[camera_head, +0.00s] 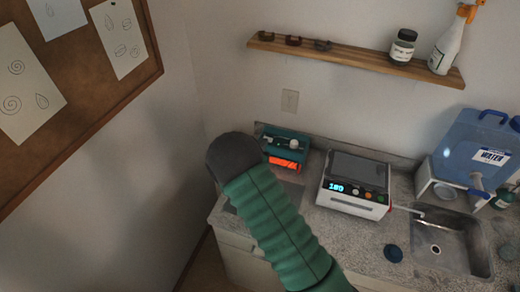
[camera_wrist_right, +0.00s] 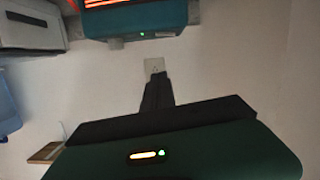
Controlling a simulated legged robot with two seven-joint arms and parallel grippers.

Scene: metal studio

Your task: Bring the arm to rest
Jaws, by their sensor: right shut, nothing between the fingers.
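My right arm (camera_head: 275,225), in a ribbed green sleeve, rises from the bottom of the head view and ends in a dark rounded part in front of the counter's left end. No fingers can be made out there. In the right wrist view, my right gripper (camera_wrist_right: 157,82) shows dark fingers closed together with nothing between them. Its tips overlap the pale wall outlet in the picture; how far off they are I cannot tell. My left gripper is in neither view.
A teal device (camera_head: 287,147) with an orange glow stands just right of the arm's end. A white machine (camera_head: 352,185) reading 180, a sink (camera_head: 452,262) and a blue water jug (camera_head: 475,150) line the counter. A wooden shelf (camera_head: 350,60) and corkboard (camera_head: 95,85) hang above.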

